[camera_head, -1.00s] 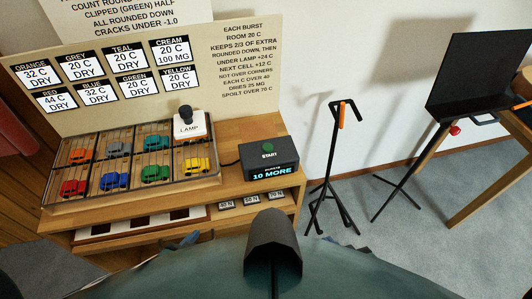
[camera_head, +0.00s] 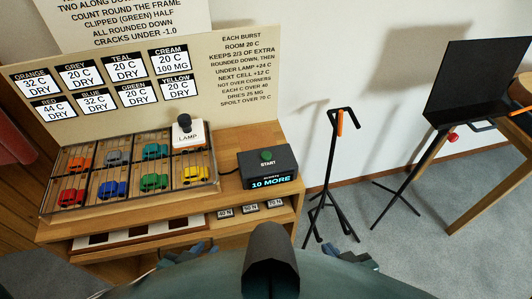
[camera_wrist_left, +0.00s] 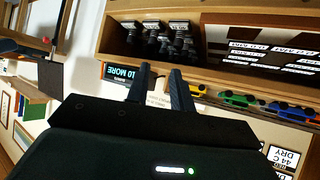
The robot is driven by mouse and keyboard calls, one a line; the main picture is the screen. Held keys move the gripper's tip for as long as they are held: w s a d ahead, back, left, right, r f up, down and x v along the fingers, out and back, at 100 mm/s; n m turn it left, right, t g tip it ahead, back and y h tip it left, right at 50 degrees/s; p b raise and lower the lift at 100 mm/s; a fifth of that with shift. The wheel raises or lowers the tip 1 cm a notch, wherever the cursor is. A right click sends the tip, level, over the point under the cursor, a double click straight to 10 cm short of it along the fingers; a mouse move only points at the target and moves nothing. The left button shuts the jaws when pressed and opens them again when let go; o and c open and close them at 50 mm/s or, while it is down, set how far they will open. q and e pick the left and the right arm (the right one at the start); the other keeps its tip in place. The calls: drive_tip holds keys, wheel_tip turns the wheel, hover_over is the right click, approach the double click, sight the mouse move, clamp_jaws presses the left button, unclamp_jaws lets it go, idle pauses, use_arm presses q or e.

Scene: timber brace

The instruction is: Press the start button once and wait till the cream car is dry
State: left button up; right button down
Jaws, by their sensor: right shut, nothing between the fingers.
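The start button (camera_head: 267,156) is green, on top of a dark box labelled START, whose display (camera_head: 272,182) reads "10 MORE". The white lamp (camera_head: 187,136) stands over the back right cell of the car frame and hides the cream car. The cream card (camera_head: 171,57) on the board reads 20 C, 100 MG. My left gripper (camera_head: 184,254) is low at the front of the bench, away from the button; its fingers are apart and empty in the left wrist view (camera_wrist_left: 160,72). My right gripper (camera_head: 350,258) is shut and empty, low and right of the bench.
The car frame (camera_head: 130,208) holds several coloured cars in cells. The other cards read DRY. A black stand (camera_head: 335,170) with an orange part and a table with a black panel (camera_head: 480,80) are at right.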

use_arm(q)
clamp_jaws()
idle(1.1)
